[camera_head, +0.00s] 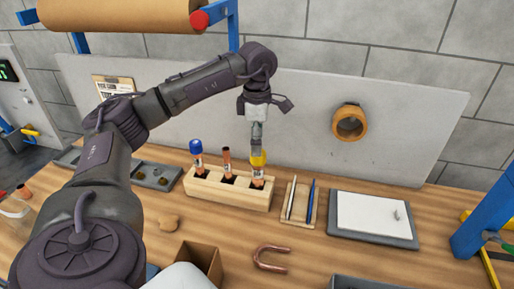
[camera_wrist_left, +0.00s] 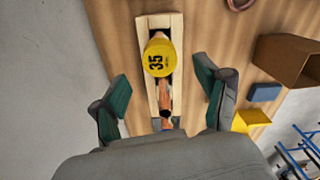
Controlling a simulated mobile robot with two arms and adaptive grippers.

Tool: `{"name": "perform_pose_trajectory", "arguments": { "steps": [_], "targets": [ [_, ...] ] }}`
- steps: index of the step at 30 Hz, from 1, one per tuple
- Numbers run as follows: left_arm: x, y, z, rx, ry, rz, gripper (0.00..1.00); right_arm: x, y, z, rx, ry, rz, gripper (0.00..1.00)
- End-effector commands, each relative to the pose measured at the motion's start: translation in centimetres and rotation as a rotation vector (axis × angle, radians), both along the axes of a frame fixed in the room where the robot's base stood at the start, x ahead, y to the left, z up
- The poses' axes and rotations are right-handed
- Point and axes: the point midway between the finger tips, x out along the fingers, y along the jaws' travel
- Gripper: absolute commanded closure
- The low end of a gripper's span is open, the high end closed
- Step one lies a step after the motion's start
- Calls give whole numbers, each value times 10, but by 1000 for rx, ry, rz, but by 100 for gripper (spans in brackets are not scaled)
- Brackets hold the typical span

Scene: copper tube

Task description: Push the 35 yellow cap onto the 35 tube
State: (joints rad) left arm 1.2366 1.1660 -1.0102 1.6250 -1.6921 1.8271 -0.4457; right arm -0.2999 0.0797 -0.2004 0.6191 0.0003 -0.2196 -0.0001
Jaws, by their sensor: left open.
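The yellow cap (camera_head: 258,159) sits on top of the copper 35 tube (camera_head: 258,174), which stands in the right hole of the wooden rack (camera_head: 225,194). How far down the cap sits is hard to tell. In the left wrist view, the cap (camera_wrist_left: 158,58) shows its "35" face and hides the tube under it. My left gripper (camera_head: 257,147) points down just above the cap. In the wrist view, its open fingers (camera_wrist_left: 163,86) are wide apart, with nothing held between them. My right gripper is not in view.
A blue-capped tube (camera_head: 197,160) and an uncapped middle tube (camera_head: 227,161) share the rack. A pen tray (camera_head: 300,203) lies to its right, then a grey tray with a white sheet (camera_head: 372,213). A bent copper pipe (camera_head: 270,259) and cardboard box (camera_head: 201,259) lie in front.

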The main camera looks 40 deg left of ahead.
Motion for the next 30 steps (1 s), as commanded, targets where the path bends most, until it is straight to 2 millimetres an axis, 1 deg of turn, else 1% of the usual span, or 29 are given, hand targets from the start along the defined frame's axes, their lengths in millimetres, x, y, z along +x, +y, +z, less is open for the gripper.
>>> {"name": "perform_pose_trajectory", "arguments": {
  "steps": [1,6,9,12,18,30],
  "targets": [
    [2,-1,13,-2,-6,0,26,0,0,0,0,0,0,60],
    [1,-1,52,-2,-5,-1,26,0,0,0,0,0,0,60],
    [1,0,69,-1,-3,0,26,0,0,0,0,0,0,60],
    [1,0,79,-2,-3,-1,26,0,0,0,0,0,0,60],
    [0,0,87,-1,-1,0,26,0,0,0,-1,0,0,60],
    [0,0,88,-1,1,-1,26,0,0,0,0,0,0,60]
  ]
}}
